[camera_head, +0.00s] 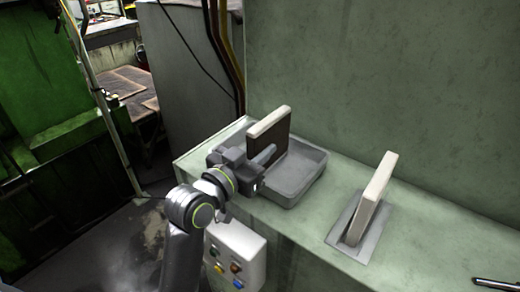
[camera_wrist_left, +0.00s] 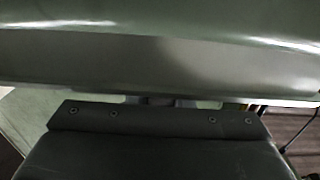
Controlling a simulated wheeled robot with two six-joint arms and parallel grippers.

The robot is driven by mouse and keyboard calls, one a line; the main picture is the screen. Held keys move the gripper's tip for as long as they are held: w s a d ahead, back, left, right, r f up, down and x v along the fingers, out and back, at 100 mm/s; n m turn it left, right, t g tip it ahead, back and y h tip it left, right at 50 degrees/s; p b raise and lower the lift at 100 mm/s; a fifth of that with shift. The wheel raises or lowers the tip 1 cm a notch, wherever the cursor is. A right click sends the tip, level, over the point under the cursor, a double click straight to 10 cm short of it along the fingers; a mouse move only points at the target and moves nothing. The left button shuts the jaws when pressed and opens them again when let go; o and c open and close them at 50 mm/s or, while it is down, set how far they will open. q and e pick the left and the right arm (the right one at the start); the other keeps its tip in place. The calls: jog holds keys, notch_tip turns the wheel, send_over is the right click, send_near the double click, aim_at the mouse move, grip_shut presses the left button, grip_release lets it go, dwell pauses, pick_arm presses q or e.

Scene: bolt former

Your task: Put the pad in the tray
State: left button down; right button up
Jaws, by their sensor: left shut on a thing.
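The pad (camera_head: 270,134) is a flat slab with a dark face and a pale top edge. It stands upright at the back left side of the grey tray (camera_head: 308,187), over or just inside its rim; I cannot tell whether it touches the tray floor. My left gripper (camera_head: 264,155) reaches in from the left and is shut on the pad, its fingers partly hidden. In the left wrist view a broad grey-green surface and a dark screwed plate fill the picture, and the grip itself does not show clearly. My right gripper is not in view.
A second pale slab (camera_head: 374,190) leans on a grey base plate (camera_head: 342,238) to the right of the tray. Both stand on a green ledge (camera_head: 450,232) before a tall wall. A button box (camera_head: 236,252) hangs below the ledge. A dark rod-like thing (camera_head: 496,283) shows at lower right.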

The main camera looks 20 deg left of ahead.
aim_at(250, 157)
pick_arm(q)
jog(key=c, duration=1.4)
grip_release()
jog(key=shift+o, duration=0.5)
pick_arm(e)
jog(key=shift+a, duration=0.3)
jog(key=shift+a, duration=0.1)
pick_arm(q)
jog(key=v, duration=0.2)
jog(key=shift+s+a, duration=0.1)
jog(key=shift+s, duration=0.15)
jog(key=v, duration=0.3)
jog(key=shift+r+p, duration=0.15)
jog(key=shift+p, duration=0.25)
jog(key=p+v, duration=0.1)
jog(key=p, duration=0.1)
jog(key=p+v, duration=0.2)
jog(key=shift+s+r, duration=0.2)
jog(key=shift+r, duration=0.05)
jog(key=v, duration=0.1)
jog(key=p+v, duration=0.2)
jog(key=shift+s+f, duration=0.1)
jog(key=shift+f, duration=0.15)
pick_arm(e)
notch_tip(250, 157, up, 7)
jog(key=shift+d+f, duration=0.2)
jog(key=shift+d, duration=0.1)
